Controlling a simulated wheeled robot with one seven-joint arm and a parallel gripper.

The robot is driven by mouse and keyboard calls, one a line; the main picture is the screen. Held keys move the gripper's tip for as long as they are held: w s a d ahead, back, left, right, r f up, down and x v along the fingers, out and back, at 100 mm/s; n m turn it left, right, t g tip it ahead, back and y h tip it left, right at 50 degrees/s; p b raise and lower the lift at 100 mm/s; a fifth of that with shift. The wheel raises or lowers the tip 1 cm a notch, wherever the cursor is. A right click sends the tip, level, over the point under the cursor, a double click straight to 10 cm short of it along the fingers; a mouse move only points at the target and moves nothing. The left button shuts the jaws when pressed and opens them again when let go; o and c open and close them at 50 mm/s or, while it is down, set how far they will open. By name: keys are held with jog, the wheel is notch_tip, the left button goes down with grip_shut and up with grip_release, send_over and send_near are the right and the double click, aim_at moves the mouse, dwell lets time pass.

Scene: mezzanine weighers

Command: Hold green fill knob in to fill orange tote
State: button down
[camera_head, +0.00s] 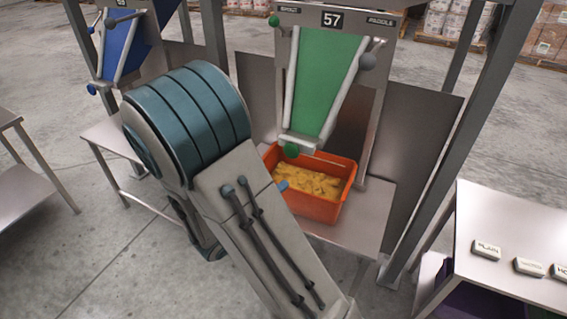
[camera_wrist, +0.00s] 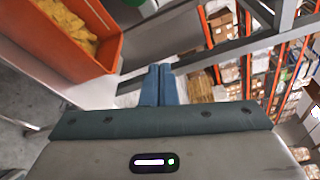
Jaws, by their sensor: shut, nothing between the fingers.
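The orange tote (camera_head: 322,208) sits on a metal shelf under the green chute of weigher 57 and holds yellow pieces. It also shows at upper left in the wrist view (camera_wrist: 88,62). A green knob (camera_head: 292,150) is at the chute's lower end, just above the tote's back edge. Another green knob (camera_head: 274,20) is at the top left, beside the SPOUT label. My gripper (camera_wrist: 160,70) is shut and empty, its blue fingers together. In the head view its blue tip (camera_head: 283,186) shows by the tote's left side, below the lower green knob and apart from it. My arm hides the rest.
A grey knob (camera_head: 367,61) is on the PADDLE side. A blue-chute weigher (camera_head: 120,45) stands at the left. Steel posts (camera_head: 452,150) flank the station. A table (camera_head: 510,230) with labelled blocks is at the right. Open floor shows at the lower left.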

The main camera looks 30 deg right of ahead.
aim_at(289, 153)
jog(key=w+a+f+n+t, duration=0.1)
jog(key=n, duration=0.1)
jog(key=w+a+n+t, duration=0.1)
jog(key=n, duration=0.1)
jog(key=w+a+f+n+t+y, duration=0.1)
jog(key=n+t, duration=0.1)
jog(key=shift+w+a+f+n, duration=0.2)
jog(key=shift+a+f+n, duration=0.1)
jog(key=shift+n, duration=0.1)
jog(key=shift+d, duration=0.1)
jog(key=p+x, duration=0.1)
jog(key=x, duration=1.3)
jog(key=shift+w, duration=0.1)
jog(key=shift+p, duration=0.3)
